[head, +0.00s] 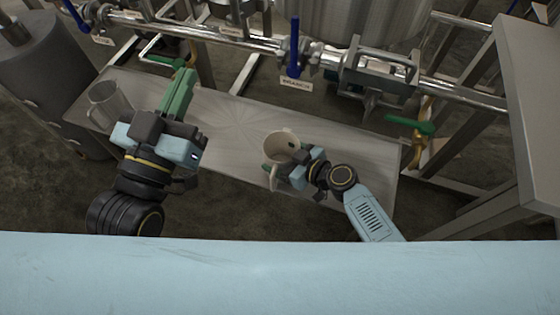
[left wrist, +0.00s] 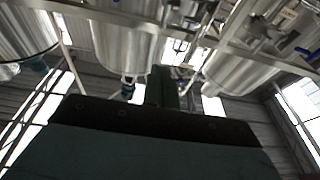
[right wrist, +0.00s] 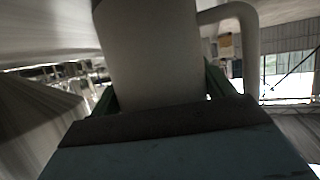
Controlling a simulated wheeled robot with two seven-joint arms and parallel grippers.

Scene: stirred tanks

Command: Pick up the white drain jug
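The white drain jug (head: 280,148) is over the right half of the metal bench, its open top facing up. Its handle is on the near side in the head view. My right gripper (head: 281,170) is at the jug, with green fingers on both sides of its body. The jug (right wrist: 150,50) fills the right wrist view between the fingers, with its handle at the right. The fingertips are hidden behind it, so I cannot tell whether they press on it. My left gripper (head: 181,88) is shut and empty above the bench's left part.
A grey jug (head: 105,105) stands at the bench's left end, close to my left gripper. Pipes with a blue-handled valve (head: 294,50) and a green-handled valve (head: 412,125) run along the back. The bench (head: 235,125) is clear between the jugs.

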